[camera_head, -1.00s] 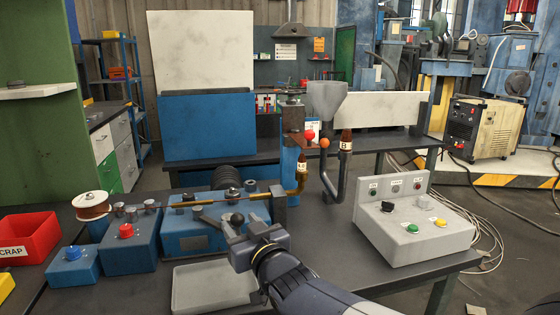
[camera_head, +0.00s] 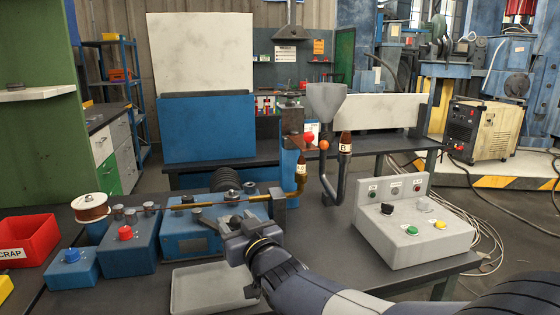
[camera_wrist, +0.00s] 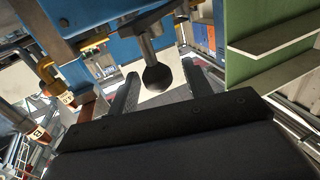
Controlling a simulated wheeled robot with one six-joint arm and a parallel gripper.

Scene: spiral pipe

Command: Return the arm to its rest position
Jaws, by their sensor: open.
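My gripper (camera_head: 236,222) is over the front of the blue bending machine (camera_head: 190,244), at the back right of the grey tray. Its two fingers (camera_wrist: 160,85) are apart in the wrist view. A dark lever with a round black knob (camera_wrist: 157,77) shows in the gap between them. I cannot tell whether the knob is between the fingers or beyond them. My arm reaches in from the lower right. A thin brass-coloured rod (camera_head: 235,201) runs across the machine top to an upright bracket (camera_head: 278,205).
A grey tray (camera_head: 180,303) lies just below my gripper. A control box (camera_head: 405,245) with coloured buttons stands to the right. Blue button boxes (camera_head: 130,250), a copper wire spool (camera_head: 91,206) and a red scrap bin (camera_head: 28,238) are to the left. A grey funnel with pipe (camera_head: 327,100) stands behind.

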